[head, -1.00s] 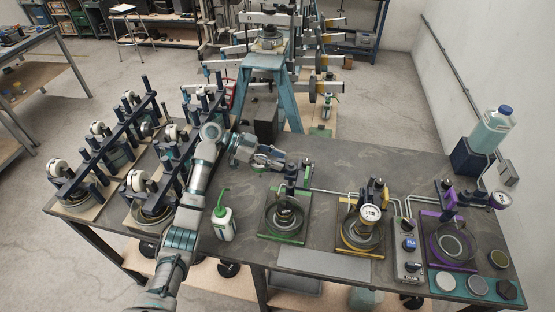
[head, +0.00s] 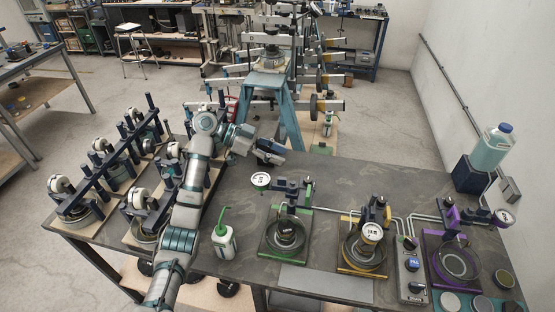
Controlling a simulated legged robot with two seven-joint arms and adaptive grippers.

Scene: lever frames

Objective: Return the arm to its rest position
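My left arm reaches up from the bottom left and bends right at its elbow. My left gripper (head: 275,154) is above the back edge of the dark workbench (head: 340,180), behind the green fixture (head: 282,262). It is apart from the white-faced dial (head: 260,179) at that fixture's left. Nothing shows in it, but its fingers are too small to tell open from shut. The yellow fixture (head: 361,272) has a dial (head: 372,232) over its ring. The purple fixture (head: 432,262) has its dial (head: 504,217) out to the right. My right gripper is not in view.
A green-spouted bottle (head: 222,241) stands close right of my forearm. Frames with several white wheels (head: 57,183) crowd the left of the bench. A teal stand (head: 271,92) rises behind the bench near my gripper. The bench's back middle is clear.

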